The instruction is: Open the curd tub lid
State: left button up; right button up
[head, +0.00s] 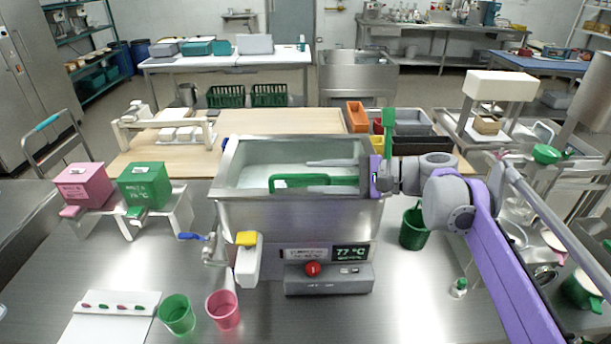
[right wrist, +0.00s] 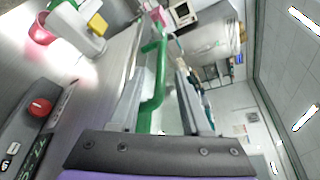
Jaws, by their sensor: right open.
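The curd tub (head: 295,213) is a steel box in the middle of the bench, with a pale surface inside its rim. A green bar handle (head: 290,181) lies across the tub's top near its front edge; I cannot clearly make out the lid's edges. My right gripper (head: 312,177) reaches in from the right over the tub, with its fingers pointing left. It is open, and the green handle (right wrist: 156,75) runs between its fingers in the right wrist view (right wrist: 160,85). I cannot tell whether either finger touches it. My left gripper is not in view.
A control box with a red button (head: 313,269) and a 77 °C display stand before the tub. A yellow-topped spout (head: 247,255) is at its front left. Pink (head: 223,310) and green cups (head: 177,315) stand front left; a green bucket (head: 413,228) stands right.

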aim_at(313, 176)
jog(key=shift+x, duration=1.75)
grip_shut()
